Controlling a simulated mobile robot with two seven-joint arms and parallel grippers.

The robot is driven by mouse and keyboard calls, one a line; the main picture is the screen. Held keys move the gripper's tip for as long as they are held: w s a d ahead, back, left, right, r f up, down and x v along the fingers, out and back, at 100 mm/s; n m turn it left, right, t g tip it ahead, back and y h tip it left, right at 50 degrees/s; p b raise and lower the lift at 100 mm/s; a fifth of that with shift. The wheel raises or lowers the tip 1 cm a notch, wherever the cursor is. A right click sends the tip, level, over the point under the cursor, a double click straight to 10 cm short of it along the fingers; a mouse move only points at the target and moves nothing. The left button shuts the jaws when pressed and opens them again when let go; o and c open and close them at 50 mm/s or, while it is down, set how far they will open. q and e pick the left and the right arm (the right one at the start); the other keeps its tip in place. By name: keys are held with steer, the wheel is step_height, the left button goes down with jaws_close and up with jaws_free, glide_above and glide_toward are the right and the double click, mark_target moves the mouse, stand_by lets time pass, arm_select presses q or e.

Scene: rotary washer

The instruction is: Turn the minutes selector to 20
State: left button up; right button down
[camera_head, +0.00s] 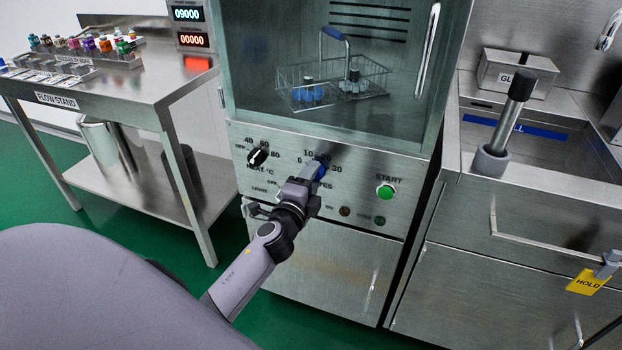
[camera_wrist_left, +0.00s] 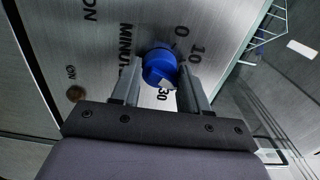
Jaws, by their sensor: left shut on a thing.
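The minutes selector is a blue round knob (camera_wrist_left: 158,63) on the washer's steel front panel (camera_wrist_left: 105,70). In the wrist view the labels 0, 10 and 30 show around it; the 20 mark cannot be read behind a finger. My left gripper (camera_wrist_left: 162,82) is shut on the knob, with one finger on each side. In the head view my left gripper (camera_head: 318,172) reaches the panel and hides most of the blue knob. I cannot tell which number the knob points to. My right gripper is not in view.
A black heat knob (camera_head: 257,157) is left of the selector and a green START button (camera_head: 385,191) is right of it. The glass door (camera_head: 410,120) above is shut, with a wire basket (camera_head: 300,97) behind it. A sink counter stands right, a flow stand (camera_head: 165,85) left.

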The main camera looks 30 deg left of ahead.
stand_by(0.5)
arm_select(q)
steer(key=o, duration=1)
steer(key=shift+o, duration=0.2)
steer(key=v, duration=0.7)
steer(key=shift+s+d, duration=0.1)
steer(key=s+d+f+n+g+h+p, duration=0.3)
steer(key=s+d+n+p, duration=0.2)
steer(key=s, duration=0.4)
steer(key=s+d+f+n+g+h+p, duration=0.3)
steer(key=s+d+n, duration=0.4)
steer(key=s, duration=0.3)
steer(key=shift+d+f+n+g+p, duration=0.3)
steer(key=shift+f+g+p, duration=0.25)
steer(key=shift+p, duration=0.6)
